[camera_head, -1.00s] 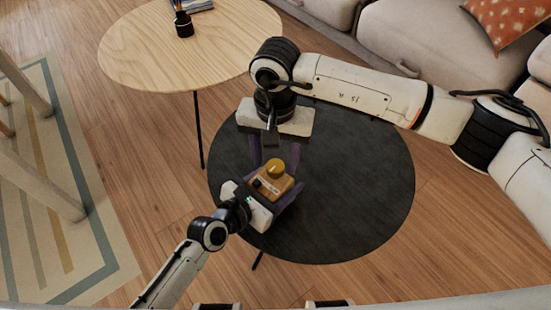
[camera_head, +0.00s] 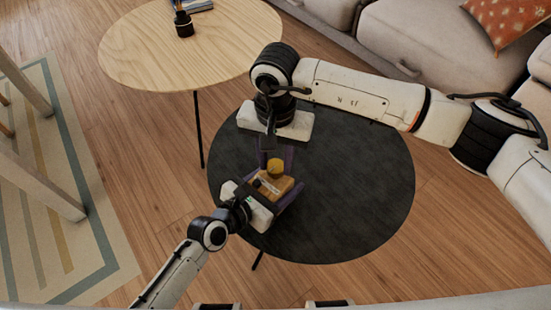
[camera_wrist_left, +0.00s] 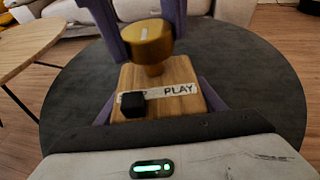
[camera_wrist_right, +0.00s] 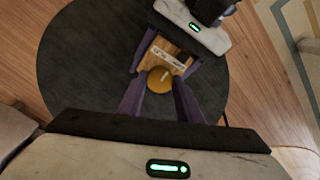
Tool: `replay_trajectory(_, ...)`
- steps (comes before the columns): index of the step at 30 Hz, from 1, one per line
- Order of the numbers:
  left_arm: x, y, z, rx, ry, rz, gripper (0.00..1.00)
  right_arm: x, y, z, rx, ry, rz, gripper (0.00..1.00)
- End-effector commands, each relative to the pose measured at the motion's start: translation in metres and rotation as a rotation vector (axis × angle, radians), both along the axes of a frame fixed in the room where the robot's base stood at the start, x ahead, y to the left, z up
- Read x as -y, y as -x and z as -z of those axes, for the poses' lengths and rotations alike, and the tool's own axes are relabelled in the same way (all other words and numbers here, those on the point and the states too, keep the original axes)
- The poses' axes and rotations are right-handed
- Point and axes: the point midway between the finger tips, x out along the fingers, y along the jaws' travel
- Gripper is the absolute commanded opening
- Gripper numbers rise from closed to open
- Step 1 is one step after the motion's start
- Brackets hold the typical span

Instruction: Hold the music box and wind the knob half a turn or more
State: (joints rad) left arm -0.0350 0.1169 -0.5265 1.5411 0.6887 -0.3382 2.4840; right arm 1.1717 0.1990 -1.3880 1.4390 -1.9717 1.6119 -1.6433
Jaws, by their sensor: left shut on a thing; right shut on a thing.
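The music box (camera_head: 272,188) is a small wooden block with a "PLAY" label and a black button, seen above the dark round table. My left gripper (camera_head: 274,189) is shut on it, with a purple finger on each side; the box also shows in the left wrist view (camera_wrist_left: 185,76). The round golden knob (camera_wrist_left: 148,42) stands on top of the box and bears a pale line mark. My right gripper (camera_wrist_right: 159,84) is shut on the knob, its purple fingers on either side. The knob also shows in the right wrist view (camera_wrist_right: 159,79).
The dark round table (camera_head: 360,190) has a clear top around the grippers. A pale wooden table (camera_head: 135,60) behind it at left carries a dark pen cup (camera_head: 184,24) and books. A sofa (camera_head: 410,45) stands at the back right.

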Motion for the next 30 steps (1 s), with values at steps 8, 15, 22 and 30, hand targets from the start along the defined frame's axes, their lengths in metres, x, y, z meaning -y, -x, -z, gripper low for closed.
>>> replay_trajectory(8,-0.0004,0.0,0.0006,0.0,-0.001,-0.001,0.25,0.0002,-0.0003,-0.0008,0.0,-0.001,0.181,0.1)
replay_trajectory(15,-0.0004,0.0,0.0006,0.0,-0.001,-0.001,0.25,0.0003,0.0001,-0.0007,0.0,0.0,0.404,0.1)
replay_trajectory(22,-0.0005,-0.0001,0.0006,0.0,-0.001,-0.001,0.25,0.0005,0.0003,-0.0009,-0.001,0.0,0.622,0.1)
replay_trajectory(30,-0.0006,-0.0001,0.0007,0.0,-0.001,-0.001,0.25,0.0005,0.0005,-0.0008,-0.001,-0.001,0.879,0.1)
